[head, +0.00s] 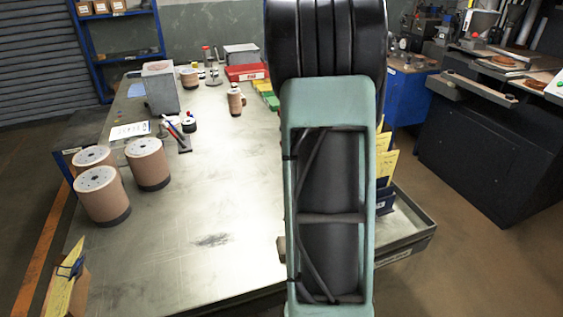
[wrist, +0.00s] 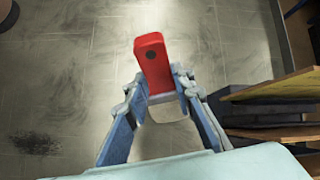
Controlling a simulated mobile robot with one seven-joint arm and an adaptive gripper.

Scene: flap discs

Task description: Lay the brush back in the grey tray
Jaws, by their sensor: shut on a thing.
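In the head view my arm hides the gripper and the brush. A grey tray (head: 424,238) shows at the right edge of the table, partly behind my arm.
The grey table (head: 180,240) has a clear middle and front. Brown flap-disc drums (head: 147,163) stand at its left, and a red box (head: 246,72) at the back.

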